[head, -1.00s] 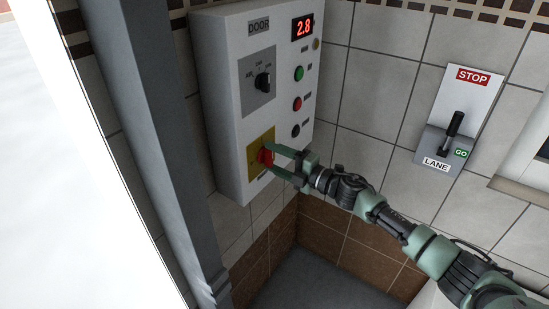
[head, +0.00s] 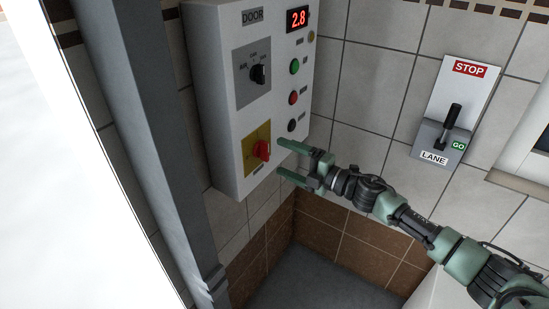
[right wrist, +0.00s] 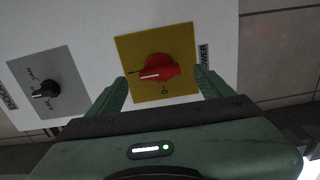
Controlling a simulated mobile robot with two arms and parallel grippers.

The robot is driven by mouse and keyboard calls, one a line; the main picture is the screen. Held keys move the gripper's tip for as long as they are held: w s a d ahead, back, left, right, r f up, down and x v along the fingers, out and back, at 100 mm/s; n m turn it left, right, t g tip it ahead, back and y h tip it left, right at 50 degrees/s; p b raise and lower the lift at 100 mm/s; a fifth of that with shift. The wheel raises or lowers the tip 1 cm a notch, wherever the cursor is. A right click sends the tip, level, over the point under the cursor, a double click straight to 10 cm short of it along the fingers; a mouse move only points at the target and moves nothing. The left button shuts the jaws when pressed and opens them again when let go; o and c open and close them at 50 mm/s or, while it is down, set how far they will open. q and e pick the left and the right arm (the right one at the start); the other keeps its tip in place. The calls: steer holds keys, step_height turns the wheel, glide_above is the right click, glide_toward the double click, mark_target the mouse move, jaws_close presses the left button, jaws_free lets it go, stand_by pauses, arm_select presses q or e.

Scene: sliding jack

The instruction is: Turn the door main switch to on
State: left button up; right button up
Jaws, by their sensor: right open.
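The door main switch is a red knob (head: 262,150) on a yellow plate (head: 249,138), low on the white DOOR box. In the right wrist view the red knob (right wrist: 160,67) has a white pointer aimed left, toward a short line mark. A round O mark sits below the knob on the yellow plate (right wrist: 182,92). My right gripper (head: 280,158) is open and empty, just to the right of the knob and apart from it. In the right wrist view my right gripper (right wrist: 161,79) has one finger on each side of the knob. My left gripper is not in view.
The white box (head: 217,110) also carries a black selector (head: 258,73), green, red and black buttons and a red 2.8 display (head: 298,19). A grey post (head: 140,130) stands at left. A LANE lever (head: 450,122) is on the tiled wall at right.

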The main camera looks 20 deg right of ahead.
steer(key=v, duration=0.2)
steer(key=shift+s+d+b, duration=0.2)
steer(key=shift+s+b, duration=0.05)
steer(key=shift+b, duration=0.1)
